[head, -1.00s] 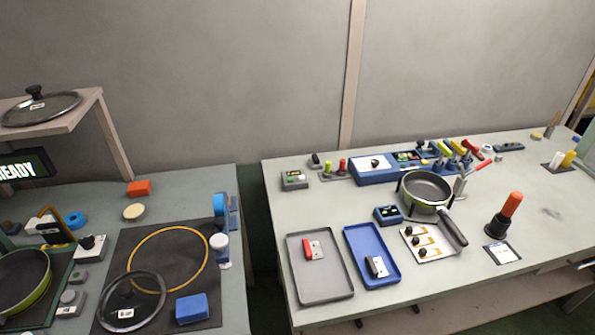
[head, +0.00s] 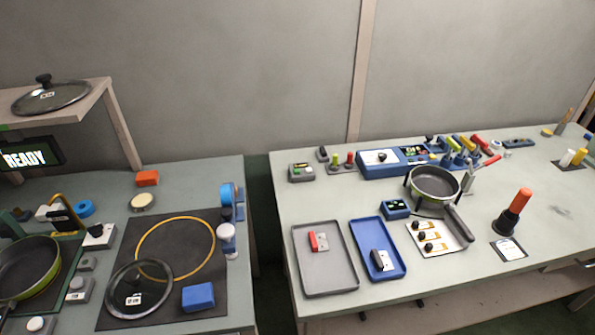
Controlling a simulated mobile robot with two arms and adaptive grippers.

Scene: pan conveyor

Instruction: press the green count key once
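A small grey box (head: 301,173) with a green patch on its top stands at the back left corner of the right table. The patch may be the green count key, but it is too small to tell. A green-topped post (head: 334,160) and a red-topped post (head: 349,159) stand just right of it. Neither of my grippers shows in the head view.
The right table (head: 560,207) also bears a grey tray (head: 330,276), a blue tray (head: 371,231), a pan (head: 434,181) and a blue panel (head: 366,169). A gap separates it from the left table, which holds a glass lid (head: 150,278) and a green pan (head: 28,262).

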